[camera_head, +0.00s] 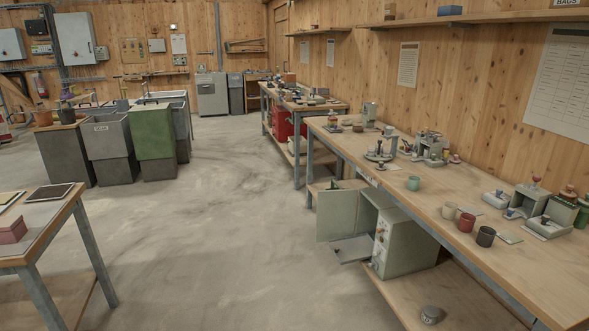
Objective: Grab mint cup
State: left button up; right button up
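The mint cup (413,183) is a small mint-green cup. It stands upright on the long wooden workbench (432,207) at the right, near the bench's front edge. A cream cup (449,210), a red cup (466,222) and a dark cup (486,236) stand in a row nearer to me on the same bench. Neither of my grippers shows in the head view.
An open grey cabinet (408,240) stands under the bench, its door (337,214) swung out to the left. A table (75,212) stands at the lower left. Grey and green bins (152,145) are farther back. The concrete floor (220,230) between is clear.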

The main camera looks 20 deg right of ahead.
aim_at(414, 182)
jog(key=i+z, duration=0.2)
jog(key=i, duration=0.3)
jog(key=i+j+z, duration=0.25)
jog(key=i, duration=0.25)
jog(key=i+j+z, duration=0.2)
jog(key=i, duration=0.25)
jog(key=i+j+z, duration=0.2)
jog(key=i, duration=0.3)
jog(key=j, duration=0.1)
